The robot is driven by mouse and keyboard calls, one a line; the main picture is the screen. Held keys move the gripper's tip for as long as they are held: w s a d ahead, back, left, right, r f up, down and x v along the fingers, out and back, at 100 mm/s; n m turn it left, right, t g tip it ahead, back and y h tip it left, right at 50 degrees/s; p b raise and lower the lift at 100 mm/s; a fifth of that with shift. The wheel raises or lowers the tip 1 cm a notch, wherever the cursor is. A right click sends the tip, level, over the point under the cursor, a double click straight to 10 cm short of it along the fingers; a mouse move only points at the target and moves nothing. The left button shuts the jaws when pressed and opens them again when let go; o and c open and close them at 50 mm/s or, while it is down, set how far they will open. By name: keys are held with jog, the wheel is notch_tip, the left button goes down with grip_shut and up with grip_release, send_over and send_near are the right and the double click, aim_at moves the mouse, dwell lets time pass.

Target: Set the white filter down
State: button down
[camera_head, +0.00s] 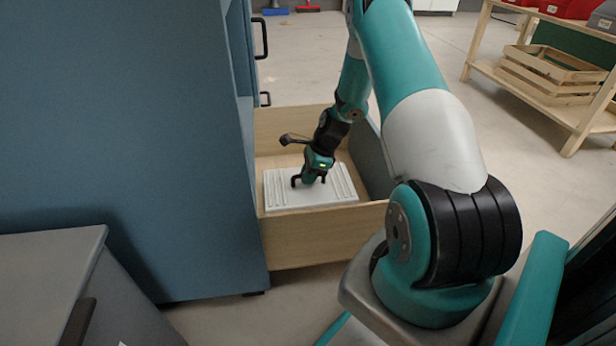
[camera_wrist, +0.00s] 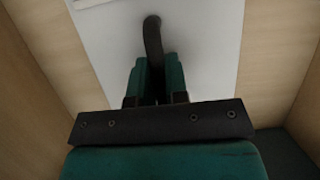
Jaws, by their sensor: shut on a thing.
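The white filter (camera_head: 310,196) is a flat pale panel with raised ridges at both sides and a dark bar-like handle on top. It lies level inside the open wooden drawer (camera_head: 320,238). My gripper (camera_head: 309,180) points down over its middle and is shut on the dark handle. In the wrist view the handle (camera_wrist: 153,40) runs between the fingers, with the white face (camera_wrist: 205,60) of the filter beneath. The drawer front hides the filter's near lower edge, so I cannot tell whether it touches the drawer floor.
The drawer sticks out of a tall blue cabinet (camera_head: 120,140) on the left. A grey cabinet (camera_head: 50,275) stands at front left. A wooden rack (camera_head: 555,85) with crates and red bins stands at back right. Open floor (camera_head: 430,60) lies behind the drawer.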

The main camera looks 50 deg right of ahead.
jog(key=shift+f, duration=0.15)
jog(key=c, duration=1.1)
grip_release()
jog(key=p+v, duration=0.8)
jog(key=v, duration=0.4)
jog(key=shift+w+r, duration=0.1)
jog(key=shift+r, duration=0.1)
